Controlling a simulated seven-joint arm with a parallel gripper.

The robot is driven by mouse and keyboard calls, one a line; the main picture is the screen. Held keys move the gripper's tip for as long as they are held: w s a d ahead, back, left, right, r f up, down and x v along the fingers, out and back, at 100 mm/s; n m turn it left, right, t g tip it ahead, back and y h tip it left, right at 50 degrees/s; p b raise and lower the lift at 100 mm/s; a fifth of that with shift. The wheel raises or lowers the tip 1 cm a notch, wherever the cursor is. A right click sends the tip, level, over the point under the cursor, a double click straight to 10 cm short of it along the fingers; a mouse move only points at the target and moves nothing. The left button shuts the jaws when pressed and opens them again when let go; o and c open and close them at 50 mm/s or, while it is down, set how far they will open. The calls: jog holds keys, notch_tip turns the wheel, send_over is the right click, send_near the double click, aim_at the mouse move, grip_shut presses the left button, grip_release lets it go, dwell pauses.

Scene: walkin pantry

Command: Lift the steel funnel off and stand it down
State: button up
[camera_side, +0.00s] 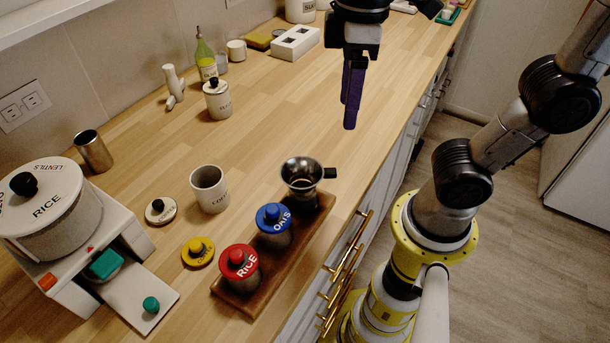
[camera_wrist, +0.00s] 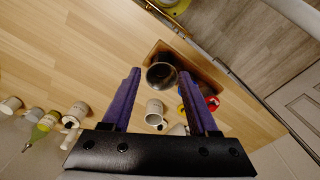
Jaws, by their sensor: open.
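The steel funnel (camera_side: 301,171) has a wide round mouth and a dark handle pointing right. It sits upright at the far end of the wooden tray (camera_side: 315,217); what is under it is mostly hidden. In the wrist view the funnel (camera_wrist: 161,75) appears between my fingertips in the picture, well below them. My gripper (camera_side: 350,126) is open and empty, high above the counter and beyond the funnel in the side view. Its two purple fingers (camera_wrist: 160,73) stand apart in the wrist view.
Beside the funnel stand a blue-lidded oats jar (camera_side: 273,226) and a red-lidded rice jar (camera_side: 240,268). An open white canister (camera_side: 209,189), a yellow lid (camera_side: 198,252) and a white lid (camera_side: 161,210) lie left.

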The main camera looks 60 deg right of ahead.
jog(key=a, duration=0.1)
send_over(333, 171)
jog(key=shift+n, duration=0.4)
jog(key=f, duration=0.8)
jog(key=shift+s+f, duration=0.3)
jog(key=shift+s, duration=0.1)
jog(key=shift+w+f, duration=0.2)
jog(key=shift+f, duration=1.25)
jog(key=shift+w+f, duration=0.2)
jog(key=shift+f, duration=1.25)
jog(key=shift+c, duration=0.2)
grip_shut()
